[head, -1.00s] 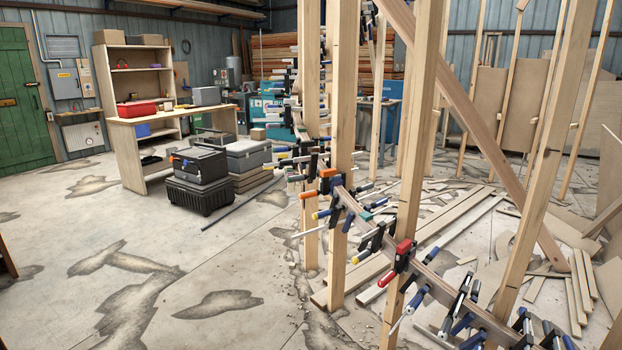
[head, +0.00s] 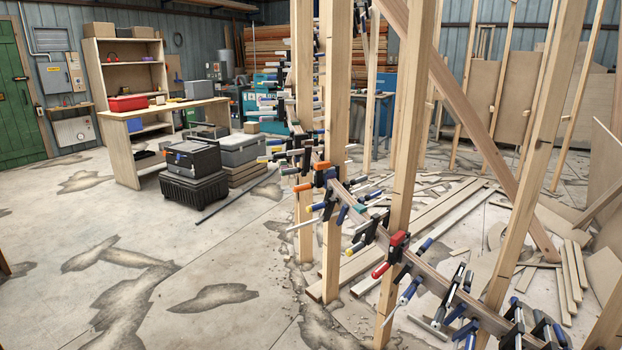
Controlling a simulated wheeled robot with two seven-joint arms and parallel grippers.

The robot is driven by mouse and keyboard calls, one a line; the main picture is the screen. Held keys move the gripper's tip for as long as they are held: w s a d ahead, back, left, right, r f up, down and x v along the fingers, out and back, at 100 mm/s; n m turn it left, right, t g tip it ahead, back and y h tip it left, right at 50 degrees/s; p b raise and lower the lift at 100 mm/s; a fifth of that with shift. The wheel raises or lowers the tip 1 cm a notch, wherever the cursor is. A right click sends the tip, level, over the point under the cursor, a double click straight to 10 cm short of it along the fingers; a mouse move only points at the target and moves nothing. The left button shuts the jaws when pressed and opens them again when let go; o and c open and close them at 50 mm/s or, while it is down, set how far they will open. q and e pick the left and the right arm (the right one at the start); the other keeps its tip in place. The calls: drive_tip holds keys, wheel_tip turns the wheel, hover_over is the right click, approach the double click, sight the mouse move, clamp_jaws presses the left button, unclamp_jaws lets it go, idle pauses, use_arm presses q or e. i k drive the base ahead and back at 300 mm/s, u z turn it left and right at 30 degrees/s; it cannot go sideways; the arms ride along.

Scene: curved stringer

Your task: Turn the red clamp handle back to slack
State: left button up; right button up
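The clamp with the red handle (head: 381,270) sits on the curved wooden stringer (head: 428,272), right of the middle of the head view. Its black and red head (head: 397,244) lies against an upright post. The red handle points down and to the left. Whether its screw is tight or slack cannot be told from here. Neither of my grippers shows in the view.
Several other clamps with blue, orange, yellow and white handles line the stringer, such as an orange one (head: 303,187). Upright posts (head: 335,130) stand along it. Loose boards (head: 430,215) litter the floor behind. Open concrete floor (head: 220,240) lies to the left.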

sight(383, 267)
drive_tip(key=z, duration=0.05)
drive_tip(key=i, duration=1)
drive_tip(key=u, duration=0.5)
